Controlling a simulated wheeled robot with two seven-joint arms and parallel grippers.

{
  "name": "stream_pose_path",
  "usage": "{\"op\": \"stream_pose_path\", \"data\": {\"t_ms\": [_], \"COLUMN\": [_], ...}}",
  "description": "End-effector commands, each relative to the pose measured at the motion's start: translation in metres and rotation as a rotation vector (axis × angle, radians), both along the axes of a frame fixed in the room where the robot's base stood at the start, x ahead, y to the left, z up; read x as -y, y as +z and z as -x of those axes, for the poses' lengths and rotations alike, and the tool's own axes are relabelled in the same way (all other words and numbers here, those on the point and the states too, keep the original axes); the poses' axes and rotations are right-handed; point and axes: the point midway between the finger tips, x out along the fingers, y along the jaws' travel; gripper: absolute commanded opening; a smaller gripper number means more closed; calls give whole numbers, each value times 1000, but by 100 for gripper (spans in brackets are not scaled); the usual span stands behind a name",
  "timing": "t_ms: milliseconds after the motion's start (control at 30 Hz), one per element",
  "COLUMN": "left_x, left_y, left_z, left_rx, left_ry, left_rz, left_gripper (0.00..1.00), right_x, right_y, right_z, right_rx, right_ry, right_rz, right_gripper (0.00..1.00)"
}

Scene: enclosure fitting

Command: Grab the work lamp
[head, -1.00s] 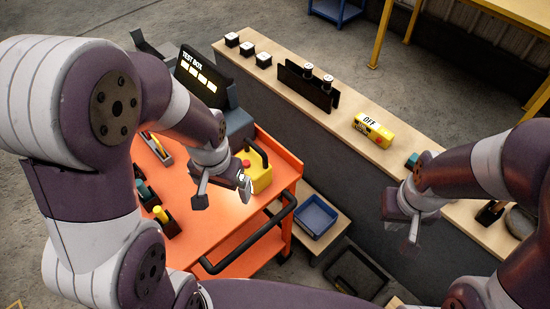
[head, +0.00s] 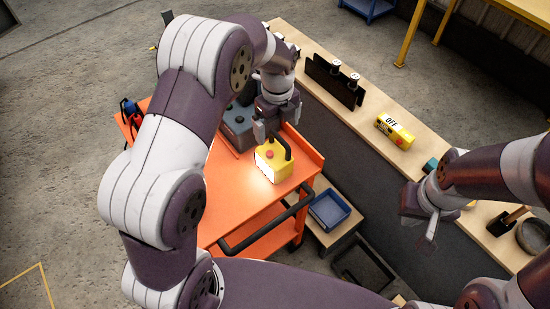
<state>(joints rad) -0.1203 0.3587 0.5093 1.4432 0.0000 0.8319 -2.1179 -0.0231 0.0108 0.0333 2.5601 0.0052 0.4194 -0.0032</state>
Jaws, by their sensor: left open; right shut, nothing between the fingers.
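The work lamp (head: 271,165) is a yellow box with a red button, a black handle on top and a glowing white front. It stands upright on the orange cart (head: 232,200), near the cart's right end. My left gripper (head: 277,133) is open, with its fingers pointing down just behind and above the lamp, close to the handle. I cannot tell whether a finger touches the handle; nothing shows held. My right gripper (head: 428,240) is shut and empty, beside the long bench and well away from the lamp.
A dark grey box (head: 238,125) stands behind the lamp on the cart. The cart's black push bar (head: 265,228) is in front. The long bench (head: 365,105) holds a black rack and a yellow "OFF" block (head: 395,131). A blue bin (head: 329,209) sits low beside the cart.

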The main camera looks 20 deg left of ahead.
Motion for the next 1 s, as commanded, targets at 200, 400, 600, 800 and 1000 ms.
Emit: {"op": "stream_pose_path", "data": {"t_ms": [200, 400, 600, 800, 1000], "left_x": [-1, -3, -5, -5, -5], "left_y": [-46, -70, -105, -110, -110], "left_z": [1, 2, 2, 2, 2], "left_rx": [-4, -4, 0, 2, 2], "left_ry": [2, 5, 4, 5, 5], "left_rz": [0, 0, 0, 0, 0], "left_gripper": [100, 100, 100, 100, 51], "right_x": [0, 0, 0, 0, 0], "right_y": [10, 21, 29, 28, 28], "right_z": [0, 0, 0, 0, 0], "right_rx": [0, 0, 0, 0, 0], "right_ry": [0, 0, 0, 0, 0], "right_rz": [0, 0, 0, 0, 0], "right_gripper": [0, 0, 0, 0, 0]}}
